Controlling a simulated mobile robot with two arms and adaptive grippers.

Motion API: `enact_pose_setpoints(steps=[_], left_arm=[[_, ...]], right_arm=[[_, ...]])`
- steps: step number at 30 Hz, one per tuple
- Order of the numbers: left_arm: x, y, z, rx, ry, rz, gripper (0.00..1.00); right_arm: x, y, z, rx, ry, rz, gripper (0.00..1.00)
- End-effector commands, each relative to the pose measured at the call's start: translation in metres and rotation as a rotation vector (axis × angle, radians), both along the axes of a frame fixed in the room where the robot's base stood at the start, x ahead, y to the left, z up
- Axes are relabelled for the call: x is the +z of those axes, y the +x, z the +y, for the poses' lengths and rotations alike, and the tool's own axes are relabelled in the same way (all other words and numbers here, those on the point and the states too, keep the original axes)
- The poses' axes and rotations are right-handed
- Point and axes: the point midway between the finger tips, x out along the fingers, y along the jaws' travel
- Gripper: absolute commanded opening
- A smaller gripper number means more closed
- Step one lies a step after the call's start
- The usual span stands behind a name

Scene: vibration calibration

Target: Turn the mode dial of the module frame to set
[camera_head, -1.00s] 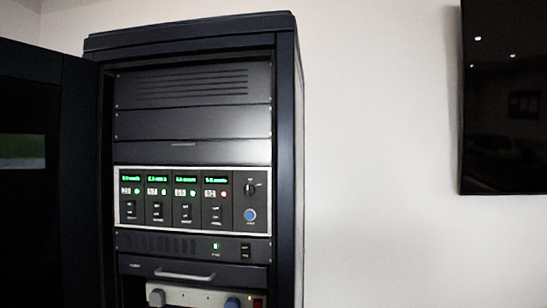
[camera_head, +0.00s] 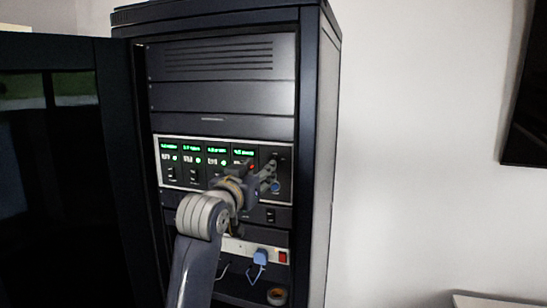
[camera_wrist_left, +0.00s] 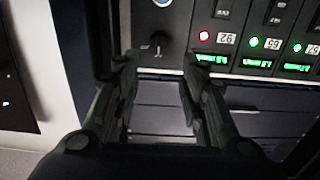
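The module frame (camera_head: 286,192) is a pale-edged panel in the rack, with several modules showing green displays. Its black mode dial (camera_wrist_left: 157,43) sits at the panel's end, beside the module with a red light (camera_wrist_left: 204,37); a blue button (camera_wrist_left: 162,2) is near it. In the head view my left gripper (camera_head: 271,172) is in front of the panel's right end and largely covers the dial. In the left wrist view my left gripper (camera_wrist_left: 160,60) is open, with one finger on each side below the dial and nothing between them. I cannot tell whether it touches. My right gripper is not in view.
The rack's dark door (camera_head: 55,190) stands open at the left. Below the panel are a power strip (camera_head: 236,246) with a blue plug (camera_head: 260,257) and a roll of tape (camera_head: 277,296). Clear wall lies right of the rack, then a dark screen (camera_head: 527,110).

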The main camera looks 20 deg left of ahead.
Motion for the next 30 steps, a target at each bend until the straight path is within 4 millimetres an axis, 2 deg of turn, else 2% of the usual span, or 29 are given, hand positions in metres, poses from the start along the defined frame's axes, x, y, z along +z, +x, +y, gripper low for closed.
enact_pose_setpoints(steps=[3, 15, 21, 30], left_arm=[[0.004, 0.019, -0.001, -0.001, 0.000, 0.003, 0.39], [0.003, 0.073, -0.003, -0.001, 0.000, 0.002, 0.39], [0.000, 0.086, -0.004, -0.001, 0.001, 0.002, 0.39], [0.000, 0.089, -0.004, -0.001, 0.001, 0.000, 0.39]], right_arm=[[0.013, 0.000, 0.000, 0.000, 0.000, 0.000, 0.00], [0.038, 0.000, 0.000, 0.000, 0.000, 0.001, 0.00], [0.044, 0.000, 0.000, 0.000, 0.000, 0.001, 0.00], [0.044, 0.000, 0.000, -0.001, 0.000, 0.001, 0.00]])
